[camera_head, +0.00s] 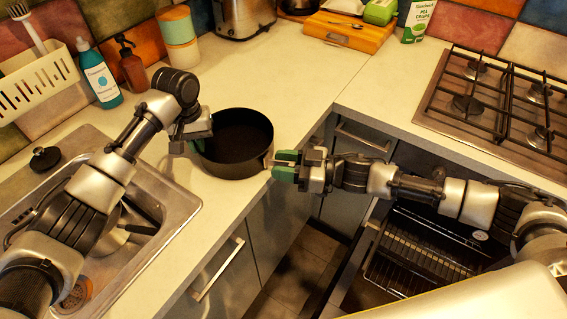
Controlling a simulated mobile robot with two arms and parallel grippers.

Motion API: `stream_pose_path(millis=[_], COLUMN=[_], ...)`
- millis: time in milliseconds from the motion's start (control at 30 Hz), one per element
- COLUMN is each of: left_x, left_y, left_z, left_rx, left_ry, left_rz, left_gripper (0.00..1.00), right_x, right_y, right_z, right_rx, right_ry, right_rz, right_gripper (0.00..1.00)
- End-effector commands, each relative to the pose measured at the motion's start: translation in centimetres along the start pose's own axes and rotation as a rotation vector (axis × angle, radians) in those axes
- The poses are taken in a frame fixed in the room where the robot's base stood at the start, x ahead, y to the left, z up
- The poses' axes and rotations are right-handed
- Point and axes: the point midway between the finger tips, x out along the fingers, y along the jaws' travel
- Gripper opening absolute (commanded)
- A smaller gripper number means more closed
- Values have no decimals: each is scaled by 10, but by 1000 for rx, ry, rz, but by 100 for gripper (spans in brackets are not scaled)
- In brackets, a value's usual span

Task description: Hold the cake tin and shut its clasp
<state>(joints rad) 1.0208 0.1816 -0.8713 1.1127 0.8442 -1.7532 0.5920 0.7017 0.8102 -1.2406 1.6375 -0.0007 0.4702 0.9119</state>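The cake tin (240,165) is a dark round springform tin on the pale counter, near the inner corner edge. My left gripper (196,143) is at the tin's left rim; its fingers are partly hidden, and I cannot tell whether they close on the wall. My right gripper (274,166) has green fingertips and is at the tin's right side, where the clasp would be hidden behind the fingers.
A sink (150,205) with a pan lies at the left under my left arm. A gas hob (500,100) is at the right, above an open oven (420,245). Counter behind the tin is clear.

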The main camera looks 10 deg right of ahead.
Motion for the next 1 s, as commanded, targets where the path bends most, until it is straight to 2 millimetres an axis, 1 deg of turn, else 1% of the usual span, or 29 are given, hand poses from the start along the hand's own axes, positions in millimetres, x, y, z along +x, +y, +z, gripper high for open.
stream_pose_path(millis=[67, 100, 333, 667, 867, 1000], left_x=[0, 0, 0, 0, 0, 0], left_y=[0, 0, 0, 0, 0, 0], left_z=[0, 0, 0, 0, 0, 0], left_rx=[-1, -1, -1, -1, -2, -2], left_ry=[0, 0, 1, 1, 1, 1], left_rz=[0, 0, 0, 0, 0, 0], left_gripper=[0, 0, 0, 0, 0, 0], right_x=[0, 0, 0, 0, 0, 0], right_y=[0, 0, 0, 1, 5, 10], right_z=[0, 0, 0, -1, -1, -1], right_rx=[0, 0, 0, -2, -4, -5], right_ry=[0, 0, 1, 4, 5, 4], right_rz=[0, 0, -1, -31, -128, -238], right_gripper=[37, 36, 0, 0, 0, 0])
